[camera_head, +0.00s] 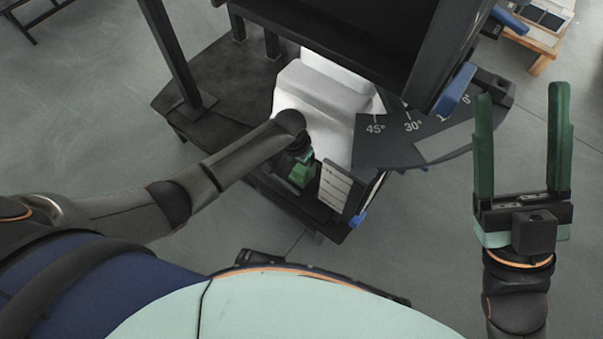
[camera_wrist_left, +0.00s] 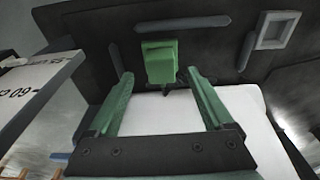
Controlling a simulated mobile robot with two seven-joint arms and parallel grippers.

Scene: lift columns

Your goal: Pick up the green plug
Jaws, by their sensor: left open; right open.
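The green plug (camera_wrist_left: 160,62) is a small, blocky green piece in the left wrist view, in front of a dark surface. My left gripper (camera_wrist_left: 160,78) is open, with one green finger on each side of the plug's line and the plug around or just past the fingertips. I see no finger closed on it. In the head view my left gripper (camera_head: 302,172) points down at the dark stand, and its fingers are mostly hidden. I cannot tell the plug apart from the green fingers there. My right gripper (camera_head: 521,92) is open, empty and apart from the stand.
A dark stand (camera_head: 225,80) carries a white block (camera_head: 325,85), an angle-marked plate (camera_head: 400,145) and a large dark frame (camera_head: 345,30). A pale slotted block (camera_head: 335,188) is close beside my left gripper. A grey square frame (camera_wrist_left: 277,30) shows in the wrist view.

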